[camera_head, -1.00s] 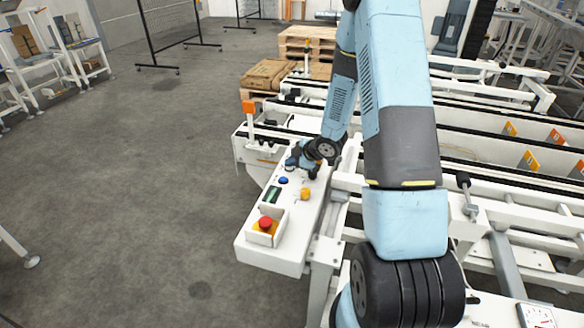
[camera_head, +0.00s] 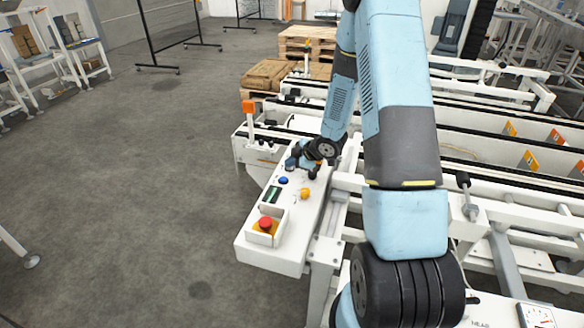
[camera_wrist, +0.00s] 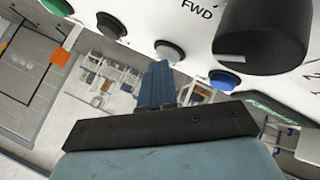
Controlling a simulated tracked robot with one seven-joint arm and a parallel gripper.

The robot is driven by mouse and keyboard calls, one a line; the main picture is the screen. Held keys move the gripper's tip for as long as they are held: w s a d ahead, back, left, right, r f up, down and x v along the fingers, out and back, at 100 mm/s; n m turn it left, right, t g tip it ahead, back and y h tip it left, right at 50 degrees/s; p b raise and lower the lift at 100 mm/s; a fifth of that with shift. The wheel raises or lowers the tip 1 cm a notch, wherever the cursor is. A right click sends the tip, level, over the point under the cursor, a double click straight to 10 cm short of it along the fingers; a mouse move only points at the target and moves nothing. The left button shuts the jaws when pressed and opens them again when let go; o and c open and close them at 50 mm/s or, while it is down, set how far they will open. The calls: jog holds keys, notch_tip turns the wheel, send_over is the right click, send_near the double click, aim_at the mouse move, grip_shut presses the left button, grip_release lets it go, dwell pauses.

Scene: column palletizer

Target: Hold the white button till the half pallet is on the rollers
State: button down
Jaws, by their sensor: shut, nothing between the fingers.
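My gripper (camera_wrist: 157,68) is shut and empty, its narrow blue fingers pointing up at the control panel in the wrist view. The tips overlap the lower edge of a pale, white-looking button (camera_wrist: 170,48) in a dark ring; whether they press it or only stand close, I cannot tell. In the head view my gripper is at the far end of the white control panel (camera_head: 262,252), and the white button is hidden there. A loaded wooden pallet (camera_head: 268,74) stands behind the conveyor's far left end; I cannot tell if it is the half pallet. Conveyor rails (camera_head: 480,148) run rightward.
Beside the pale button are a black button (camera_wrist: 110,25), a blue button (camera_wrist: 225,79) and a black selector knob (camera_wrist: 265,38). A red emergency stop (camera_head: 266,224) and an orange knob (camera_head: 305,193) sit nearer on the panel. Open floor (camera_head: 130,190) lies left.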

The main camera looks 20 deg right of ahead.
aim_at(292, 169)
jog(key=shift+r, duration=0.85)
jog(key=shift+r, duration=2.5)
